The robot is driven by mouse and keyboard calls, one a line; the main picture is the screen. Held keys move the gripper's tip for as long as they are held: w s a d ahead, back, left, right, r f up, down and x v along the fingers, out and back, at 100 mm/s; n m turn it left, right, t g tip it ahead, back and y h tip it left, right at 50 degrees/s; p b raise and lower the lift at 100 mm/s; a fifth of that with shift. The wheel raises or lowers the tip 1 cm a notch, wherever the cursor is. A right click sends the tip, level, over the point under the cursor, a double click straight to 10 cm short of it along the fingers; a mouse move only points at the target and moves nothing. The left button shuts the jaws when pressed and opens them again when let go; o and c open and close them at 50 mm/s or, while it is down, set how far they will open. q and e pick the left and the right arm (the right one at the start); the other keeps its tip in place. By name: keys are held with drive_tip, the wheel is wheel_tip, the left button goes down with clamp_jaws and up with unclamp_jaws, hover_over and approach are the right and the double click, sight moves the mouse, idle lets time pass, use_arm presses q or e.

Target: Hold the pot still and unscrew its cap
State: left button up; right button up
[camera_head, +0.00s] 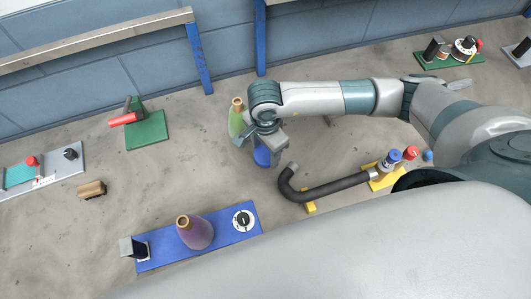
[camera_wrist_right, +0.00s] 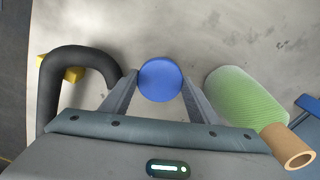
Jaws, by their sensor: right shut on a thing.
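A blue round thing, the pot with its cap (camera_head: 262,154), stands on the grey floor-like surface below my right gripper (camera_head: 260,140). In the right wrist view its flat round blue top (camera_wrist_right: 160,79) sits between the two fingers of my right gripper (camera_wrist_right: 158,84), which are shut on it. I cannot tell where the cap ends and the pot begins, as both look blue and the gripper hides part of them. My left gripper is not in view.
A blue plate (camera_head: 222,223) bears a purple cone (camera_head: 195,232) and a dial. A green block (camera_head: 146,131) and a brush (camera_head: 92,189) are left.

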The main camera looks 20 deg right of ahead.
drive_tip(key=shift+f+p, duration=0.45)
drive_tip(key=shift+f, duration=0.8)
drive_tip(key=shift+f, duration=0.15)
drive_tip(key=o, duration=1.1)
drive_tip(key=shift+o, duration=0.2)
